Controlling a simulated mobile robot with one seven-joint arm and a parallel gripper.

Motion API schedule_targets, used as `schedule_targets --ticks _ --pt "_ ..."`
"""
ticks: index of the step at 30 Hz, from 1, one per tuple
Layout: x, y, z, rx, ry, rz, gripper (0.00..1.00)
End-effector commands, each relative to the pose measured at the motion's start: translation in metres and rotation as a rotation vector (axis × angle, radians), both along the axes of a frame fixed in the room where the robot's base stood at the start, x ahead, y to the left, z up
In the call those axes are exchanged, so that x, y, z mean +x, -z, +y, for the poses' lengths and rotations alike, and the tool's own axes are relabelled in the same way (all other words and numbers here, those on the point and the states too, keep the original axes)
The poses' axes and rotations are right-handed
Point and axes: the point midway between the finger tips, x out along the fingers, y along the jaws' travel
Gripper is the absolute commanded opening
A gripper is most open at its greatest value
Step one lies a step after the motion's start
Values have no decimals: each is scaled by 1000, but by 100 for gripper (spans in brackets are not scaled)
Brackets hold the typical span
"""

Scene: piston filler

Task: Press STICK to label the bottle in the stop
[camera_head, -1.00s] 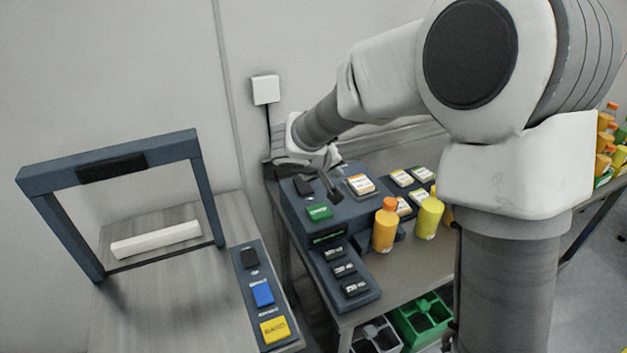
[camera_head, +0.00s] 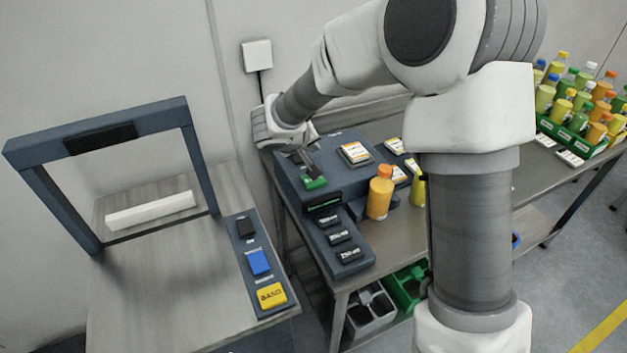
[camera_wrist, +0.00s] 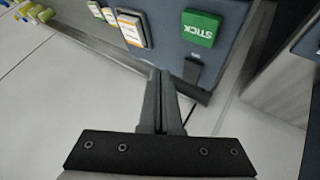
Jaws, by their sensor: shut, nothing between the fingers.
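The green STICK button (camera_head: 314,183) is on top of the dark labelling machine (camera_head: 337,188). In the wrist view the STICK button (camera_wrist: 200,28) is beyond and slightly right of my fingertips, with a visible gap in the picture. My gripper (camera_head: 310,166) hangs over the machine's top, just behind the button, with its fingers shut and empty. The shut fingers also show in the wrist view (camera_wrist: 163,72). An orange bottle (camera_head: 380,195) stands upright at the machine's front right. A yellow bottle (camera_head: 418,188) is beside it, partly hidden by my arm. I cannot clearly make out the stop.
A label pad (camera_head: 355,153) sits right of the button. Several dark buttons (camera_head: 339,237) are on the lower front panel. At left stand a dark frame (camera_head: 28,160) and a panel with blue (camera_head: 259,262) and yellow (camera_head: 271,295) buttons. A crate of bottles (camera_head: 590,138) is far right.

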Motion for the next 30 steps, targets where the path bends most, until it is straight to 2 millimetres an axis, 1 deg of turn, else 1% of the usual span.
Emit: schedule_targets --ticks 1,9,13,19,30 --pt "0 10 0 -2 0 2 0" --pt "0 51 0 -2 0 3 0" --pt "0 63 0 0 -1 -1 0" --pt "0 72 0 0 -1 -1 0" --pt "0 71 0 0 0 0 0"
